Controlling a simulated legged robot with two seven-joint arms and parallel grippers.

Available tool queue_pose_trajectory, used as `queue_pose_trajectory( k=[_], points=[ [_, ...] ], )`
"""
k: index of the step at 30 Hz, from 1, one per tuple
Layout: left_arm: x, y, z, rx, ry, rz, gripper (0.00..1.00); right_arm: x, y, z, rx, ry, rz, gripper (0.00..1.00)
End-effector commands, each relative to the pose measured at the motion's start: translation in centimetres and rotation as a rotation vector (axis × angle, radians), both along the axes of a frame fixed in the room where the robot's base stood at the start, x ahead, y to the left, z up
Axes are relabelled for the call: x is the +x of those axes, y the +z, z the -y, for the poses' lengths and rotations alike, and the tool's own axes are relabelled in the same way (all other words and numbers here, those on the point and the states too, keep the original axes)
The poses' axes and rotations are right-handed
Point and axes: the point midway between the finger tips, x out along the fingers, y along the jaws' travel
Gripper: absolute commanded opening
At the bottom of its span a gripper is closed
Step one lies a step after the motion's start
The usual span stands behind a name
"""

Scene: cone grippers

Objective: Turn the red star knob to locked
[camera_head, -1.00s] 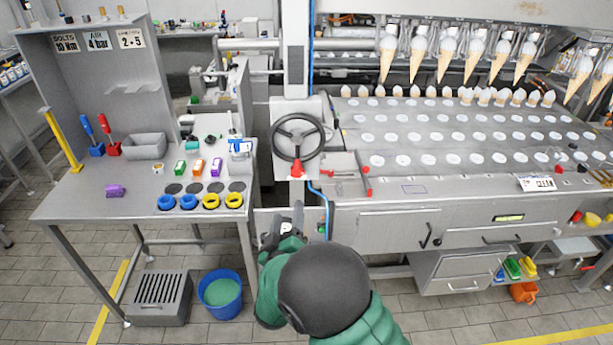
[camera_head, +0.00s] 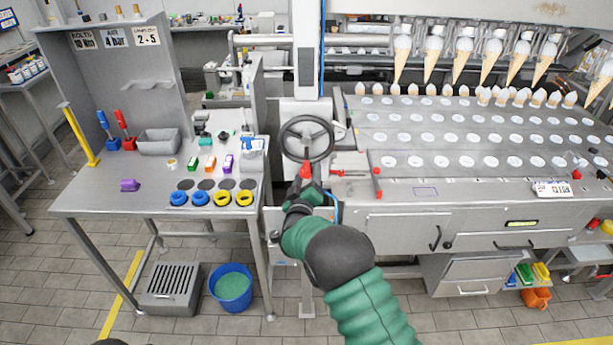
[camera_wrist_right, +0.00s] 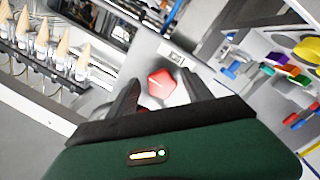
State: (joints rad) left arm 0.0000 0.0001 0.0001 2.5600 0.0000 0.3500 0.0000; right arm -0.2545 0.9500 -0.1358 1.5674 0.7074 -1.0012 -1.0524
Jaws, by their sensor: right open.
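The red star knob (camera_head: 305,171) sits on the grey panel just below the black handwheel (camera_head: 307,138). My right gripper (camera_head: 304,184) is just in front of the knob and hides its lower part in the head view. In the right wrist view the knob (camera_wrist_right: 161,84) shows between the two dark fingers of the open gripper (camera_wrist_right: 160,88). I cannot tell whether the fingers touch it. Any mark for locked is not readable. My left gripper is not in view.
The workbench (camera_head: 105,190) with blue and yellow rings stands to the left. A red-handled lever (camera_head: 355,173) lies right of the knob, by the machine with its rows of white discs. A blue bucket (camera_head: 231,290) stands on the floor.

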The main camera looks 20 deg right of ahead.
Motion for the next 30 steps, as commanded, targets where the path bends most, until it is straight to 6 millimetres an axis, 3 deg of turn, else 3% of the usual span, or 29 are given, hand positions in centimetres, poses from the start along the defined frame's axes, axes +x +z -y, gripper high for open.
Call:
queue_pose_trajectory(
  k=[1,15,30],
  points=[
    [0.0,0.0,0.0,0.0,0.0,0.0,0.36,0.0,0.0,-0.1,0.0,0.001,0.0,0.59],
    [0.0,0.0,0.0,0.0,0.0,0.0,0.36,0.0,0.1,-0.3,0.001,0.005,0.001,0.0],
    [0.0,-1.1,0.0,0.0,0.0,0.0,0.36,0.0,0.0,-0.3,0.127,0.004,0.041,0.0]
  ],
)
